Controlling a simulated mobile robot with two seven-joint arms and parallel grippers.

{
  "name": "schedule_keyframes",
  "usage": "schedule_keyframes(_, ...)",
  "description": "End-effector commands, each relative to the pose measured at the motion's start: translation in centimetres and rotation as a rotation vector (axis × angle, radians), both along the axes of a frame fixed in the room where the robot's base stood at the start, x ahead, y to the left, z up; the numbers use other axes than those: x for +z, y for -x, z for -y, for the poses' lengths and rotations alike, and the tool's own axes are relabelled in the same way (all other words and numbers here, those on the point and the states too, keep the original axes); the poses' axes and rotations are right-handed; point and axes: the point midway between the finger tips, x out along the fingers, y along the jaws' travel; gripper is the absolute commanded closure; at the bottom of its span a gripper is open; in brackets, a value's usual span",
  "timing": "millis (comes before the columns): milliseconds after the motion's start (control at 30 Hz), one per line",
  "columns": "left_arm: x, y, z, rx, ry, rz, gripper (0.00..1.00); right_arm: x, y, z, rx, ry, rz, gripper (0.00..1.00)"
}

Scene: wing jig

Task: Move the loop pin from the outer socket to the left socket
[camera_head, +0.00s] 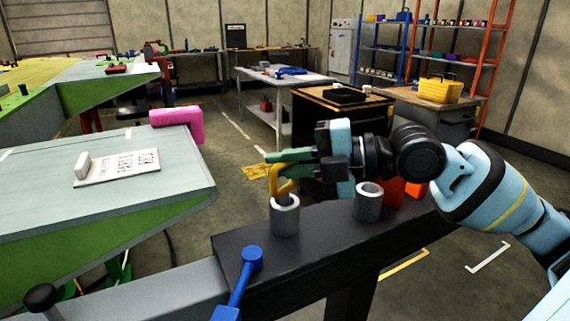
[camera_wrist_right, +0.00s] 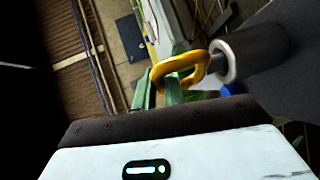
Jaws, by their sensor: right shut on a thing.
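The yellow loop pin (camera_head: 283,182) is in my right gripper (camera_head: 279,166), whose green fingers are shut on its loop. The loop stands right over the mouth of the left grey socket (camera_head: 285,217) on the dark beam. The loop's lower end meets the socket mouth; I cannot tell how deep the shaft sits. In the right wrist view the yellow loop (camera_wrist_right: 165,68) lies between the green fingers (camera_wrist_right: 165,90), close against the socket's rim (camera_wrist_right: 222,62). A second grey socket (camera_head: 367,204) stands to the right with its mouth open. My left gripper is out of view.
The dark beam (camera_head: 325,240) carries both sockets and a blue-handled clamp (camera_head: 252,258) at its front left. An orange part (camera_head: 393,190) is behind the right socket. A wing panel (camera_head: 60,205) with a pink block (camera_head: 178,118) lies left, across a gap.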

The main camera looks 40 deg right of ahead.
Motion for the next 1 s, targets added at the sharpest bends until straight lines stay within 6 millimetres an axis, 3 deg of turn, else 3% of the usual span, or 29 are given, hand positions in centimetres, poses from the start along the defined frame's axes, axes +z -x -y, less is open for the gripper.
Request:
schedule_keyframes(333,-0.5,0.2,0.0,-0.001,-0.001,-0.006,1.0,-0.8,0.0,0.0,0.0,-0.001,-0.001,1.0)
schedule_keyframes(367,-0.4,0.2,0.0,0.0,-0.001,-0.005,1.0,-0.8,0.0,0.0,0.0,0.0,-0.001,0.86)
schedule_keyframes(500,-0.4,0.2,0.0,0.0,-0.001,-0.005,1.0,-0.7,0.0,0.0,0.0,0.001,-0.001,0.68)
schedule_keyframes(1000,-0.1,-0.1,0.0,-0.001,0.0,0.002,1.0,0.1,0.2,0.2,0.0,-0.002,0.0,0.67)
